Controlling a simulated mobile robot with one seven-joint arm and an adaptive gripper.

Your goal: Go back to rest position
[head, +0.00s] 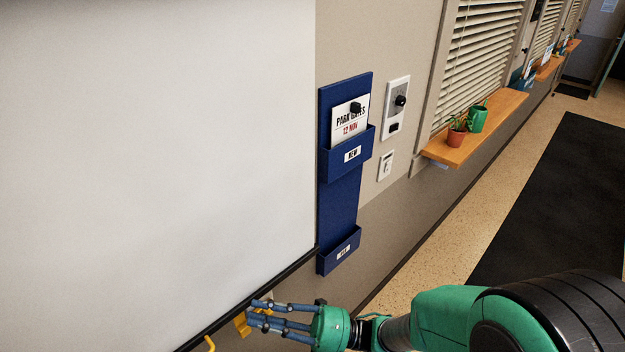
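My gripper (268,322) is at the bottom of the head view, at the end of my green and black arm. Its blue-grey fingers point left, in front of the lower edge of a large white board (150,150). The fingers look spread apart, and I see nothing held between them. A yellow piece (243,323) shows right by the fingertips; whether they touch it I cannot tell.
A wooden sill (475,138) with potted plants juts out at right. Floor with a dark mat (565,200) lies clear.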

